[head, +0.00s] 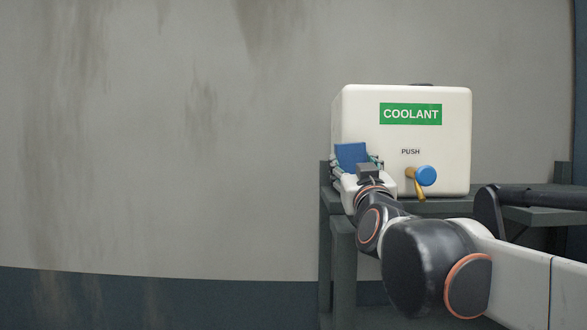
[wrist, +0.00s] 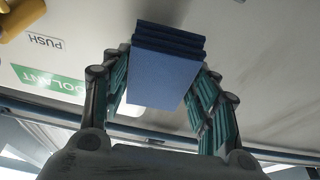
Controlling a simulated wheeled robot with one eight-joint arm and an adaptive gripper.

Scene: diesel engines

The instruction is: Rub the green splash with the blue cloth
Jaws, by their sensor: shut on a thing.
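The blue cloth is a folded, layered block (head: 351,153). In the head view it stands up from my gripper (head: 357,165), in front of the lower left corner of the white coolant tank (head: 365,112). In the wrist view the cloth (wrist: 162,75) sits between the two green-padded fingers of my gripper (wrist: 165,62), which are shut on it. I see no green splash in either view; the cloth, gripper and arm hide part of the tank and the stand.
The tank has a green COOLANT label (head: 411,114) and a blue push knob (head: 426,175) above a brass spout (head: 412,183). It rests on a dark metal stand (head: 337,225). A stained grey wall (head: 190,140) lies behind; the left side is open.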

